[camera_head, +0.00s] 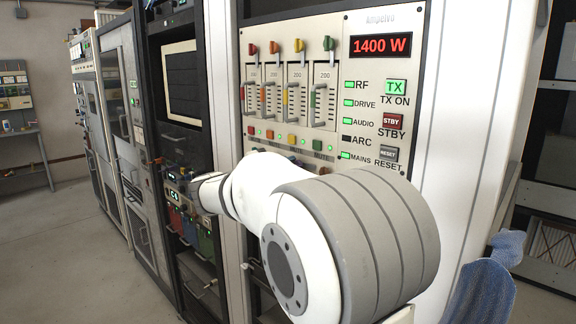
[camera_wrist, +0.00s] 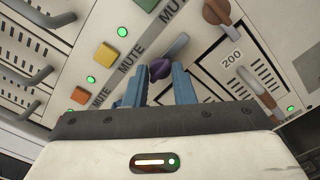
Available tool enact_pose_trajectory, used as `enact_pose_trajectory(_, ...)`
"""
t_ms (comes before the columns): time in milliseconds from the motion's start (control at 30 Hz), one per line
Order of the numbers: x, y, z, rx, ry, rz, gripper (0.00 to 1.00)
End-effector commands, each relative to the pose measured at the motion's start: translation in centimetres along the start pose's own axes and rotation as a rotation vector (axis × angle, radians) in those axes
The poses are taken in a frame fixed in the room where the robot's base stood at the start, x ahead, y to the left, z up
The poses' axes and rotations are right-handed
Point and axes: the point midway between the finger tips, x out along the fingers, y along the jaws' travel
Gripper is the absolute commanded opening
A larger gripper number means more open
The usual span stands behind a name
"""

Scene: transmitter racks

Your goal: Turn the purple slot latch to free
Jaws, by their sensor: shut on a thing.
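The purple slot latch (camera_wrist: 160,70) is a small dark purple knob on the cream rack panel, in the middle of the wrist view. It lies slanted in the picture, its upper end toward the right. My gripper (camera_wrist: 156,74) has its blue-grey fingers on either side of the latch and is shut on it. In the head view my white and grey arm hides the latch and the gripper.
Close around are a yellow button (camera_wrist: 112,57), an orange button (camera_wrist: 79,95), a brown knob (camera_wrist: 216,11) and slot handles (camera_wrist: 31,78). In the head view, the upper row of coloured latches (camera_head: 299,46) and the red 1400 W display (camera_head: 381,45) are clear of my arm.

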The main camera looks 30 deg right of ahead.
Motion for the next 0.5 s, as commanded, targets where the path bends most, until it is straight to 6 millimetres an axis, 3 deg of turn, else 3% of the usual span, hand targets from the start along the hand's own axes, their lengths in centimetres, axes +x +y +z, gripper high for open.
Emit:
enact_pose_trajectory(400,0.09,0.07,0.23,-0.007,-0.005,0.001,0.0)
enact_pose_trajectory(433,0.1,0.07,0.23,-0.007,-0.005,0.001,0.24)
enact_pose_trajectory(500,0.09,0.05,0.21,-0.007,-0.005,0.0,0.29)
